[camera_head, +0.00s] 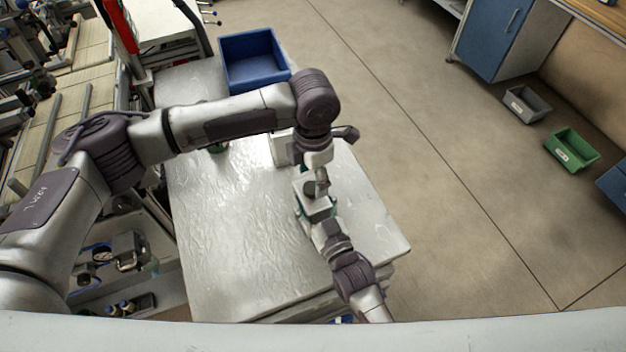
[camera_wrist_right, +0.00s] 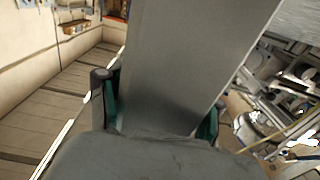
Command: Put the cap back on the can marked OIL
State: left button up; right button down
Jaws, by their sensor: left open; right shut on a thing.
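A pale grey, box-shaped can (camera_head: 318,209) stands near the right side of the metal table (camera_head: 225,245) in the head view. My right gripper (camera_head: 318,222) is shut on it from the near side. In the right wrist view the can's plain grey side (camera_wrist_right: 195,60) fills the space between the green-padded fingers (camera_wrist_right: 160,122). My left gripper (camera_head: 316,186) points down just over the can's top and is open. A small dark round part (camera_head: 309,187) shows at the can's top beside the left fingers; I cannot tell whether it is the cap. No OIL marking is readable.
A blue bin (camera_head: 252,75) is at the table's far end. The table's left and near parts are clear.

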pick_arm(q)
jog(key=shift+r, duration=0.85)
